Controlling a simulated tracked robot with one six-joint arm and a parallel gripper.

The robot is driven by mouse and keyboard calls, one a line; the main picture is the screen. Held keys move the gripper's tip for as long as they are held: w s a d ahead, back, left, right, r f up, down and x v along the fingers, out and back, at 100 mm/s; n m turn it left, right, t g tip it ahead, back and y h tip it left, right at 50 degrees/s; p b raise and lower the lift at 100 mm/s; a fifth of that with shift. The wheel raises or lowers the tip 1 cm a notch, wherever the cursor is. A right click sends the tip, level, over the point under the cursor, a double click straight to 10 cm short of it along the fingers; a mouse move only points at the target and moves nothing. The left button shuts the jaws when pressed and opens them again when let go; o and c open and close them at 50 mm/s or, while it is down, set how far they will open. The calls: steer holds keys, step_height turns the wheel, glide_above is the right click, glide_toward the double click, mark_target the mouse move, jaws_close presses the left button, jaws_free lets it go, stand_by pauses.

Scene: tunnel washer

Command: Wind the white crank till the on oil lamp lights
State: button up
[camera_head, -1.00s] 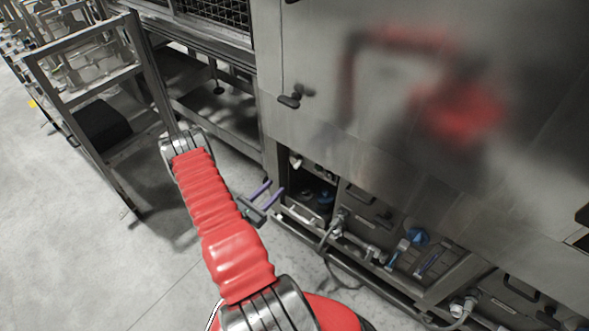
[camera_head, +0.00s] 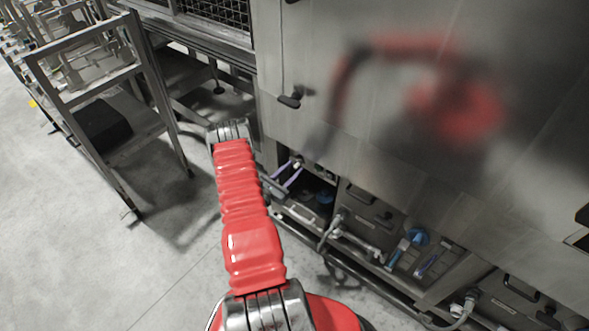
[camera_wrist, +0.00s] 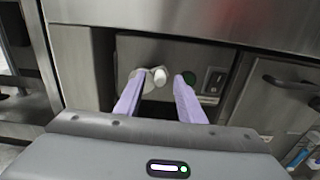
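The white crank shows in the wrist view as a pale rounded knob (camera_wrist: 160,76) on a grey plate, in a recess under the steel housing. My gripper (camera_wrist: 159,77) is open, its two lavender fingers apart. In the picture the knob lies between the fingertips, nearer the left one; I cannot tell whether they touch it or stop short. A dark green round part (camera_wrist: 189,78), maybe the lamp, sits just right of the knob, partly hidden by the right finger; it does not look bright. In the head view my gripper (camera_head: 293,168) reaches into the opening low on the machine.
A steel panel overhangs the recess. A drawer-like front with a black handle (camera_wrist: 290,82) is to its right. In the head view, blue-handled tools (camera_head: 411,243) and pipes line the machine's base. A metal rack (camera_head: 110,110) stands left; the floor before it is bare.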

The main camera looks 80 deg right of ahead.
steer(key=shift+x, duration=0.8)
steer(key=shift+c, duration=0.2)
jaws_close()
